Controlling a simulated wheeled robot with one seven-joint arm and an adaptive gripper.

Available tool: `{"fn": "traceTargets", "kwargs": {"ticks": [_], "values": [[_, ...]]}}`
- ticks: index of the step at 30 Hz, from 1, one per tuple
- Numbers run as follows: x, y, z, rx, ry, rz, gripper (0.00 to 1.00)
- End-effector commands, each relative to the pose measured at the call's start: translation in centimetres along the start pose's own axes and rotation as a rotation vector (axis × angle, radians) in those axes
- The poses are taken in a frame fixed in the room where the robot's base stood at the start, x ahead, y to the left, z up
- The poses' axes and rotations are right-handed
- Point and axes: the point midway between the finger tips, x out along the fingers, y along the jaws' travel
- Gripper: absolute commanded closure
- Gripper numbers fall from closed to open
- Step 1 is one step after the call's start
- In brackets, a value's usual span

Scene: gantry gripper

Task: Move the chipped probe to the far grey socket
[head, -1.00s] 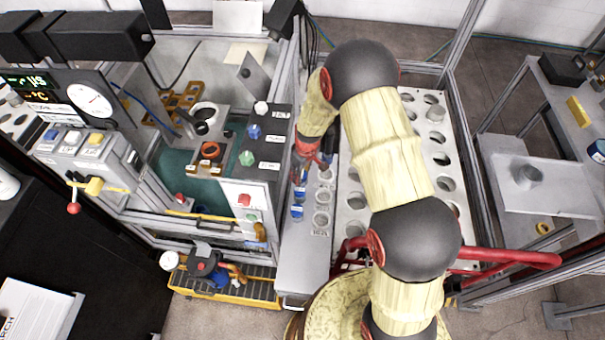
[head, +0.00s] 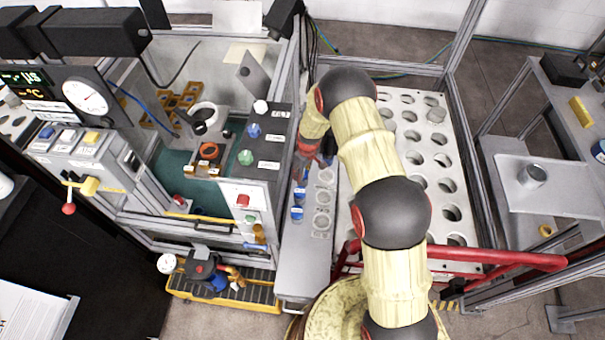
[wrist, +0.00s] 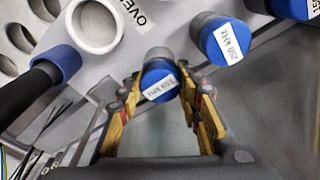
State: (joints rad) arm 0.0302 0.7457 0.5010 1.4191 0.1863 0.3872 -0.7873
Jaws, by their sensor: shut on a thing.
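My gripper (wrist: 160,92) is shut on a blue-capped probe (wrist: 159,82) with a white label that is hard to read. I cannot see a chip on it. A second blue-capped probe, marked 250 kHz (wrist: 226,42), stands to its right, and part of a third (wrist: 296,8) shows at the top right corner. In the head view blue-capped probes (head: 297,213) stand along the left side of the narrow rack, with a column of grey ring sockets (head: 321,220) beside them. My arm partly hides the rack's far end. I cannot tell which ring is the far grey socket.
A white-rimmed round opening (wrist: 97,26) lies beside a label starting "OVE". A black shaft with a blue collar (wrist: 58,63) is at the left of the wrist view. A white plate with holes (head: 420,160) lies right of the rack; a red rail (head: 500,257) crosses in front.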

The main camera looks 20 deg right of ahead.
Motion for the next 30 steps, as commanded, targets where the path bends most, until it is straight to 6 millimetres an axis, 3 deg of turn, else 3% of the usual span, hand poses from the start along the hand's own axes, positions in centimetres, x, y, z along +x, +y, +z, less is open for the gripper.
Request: {"fn": "traceTargets", "kwargs": {"ticks": [20, 21, 30], "values": [[1.4, 0.0, 0.2, 0.001, 0.001, 0.001, 0.97], [1.4, -0.1, 0.2, 0.001, 0.0, 0.0, 0.64], [1.4, -0.1, 0.3, 0.001, -0.002, -0.001, 0.47]]}}
